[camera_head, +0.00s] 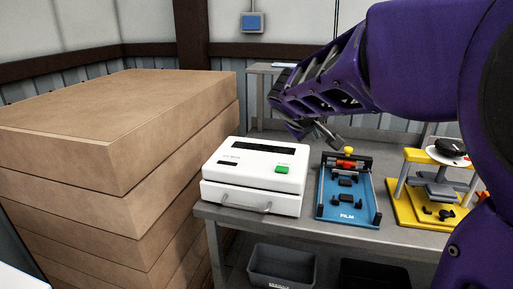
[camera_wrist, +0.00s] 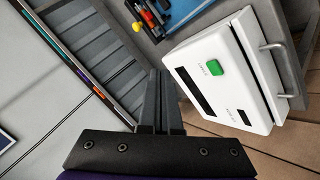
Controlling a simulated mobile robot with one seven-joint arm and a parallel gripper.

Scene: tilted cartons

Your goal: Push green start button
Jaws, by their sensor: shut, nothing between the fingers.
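The green start button (camera_head: 282,169) is on the top of a white box-shaped machine (camera_head: 238,187), near its right side. The machine stands on the left of a grey workbench and has a handle on its front. My gripper (camera_head: 325,134) is shut and empty, above the bench, behind and to the right of the button. In the wrist view the green button (camera_wrist: 214,67) shows to the right of my gripper's shut fingers (camera_wrist: 160,85). The fingers are apart from the button and the machine.
A blue fixture (camera_head: 347,200) stands right of the machine, and a yellow press (camera_head: 424,212) further right. A tall stack of brown cartons (camera_head: 115,130) stands left of the bench. A grey bin (camera_head: 281,265) is below. The grey bench (camera_head: 310,226) has a narrow clear front strip.

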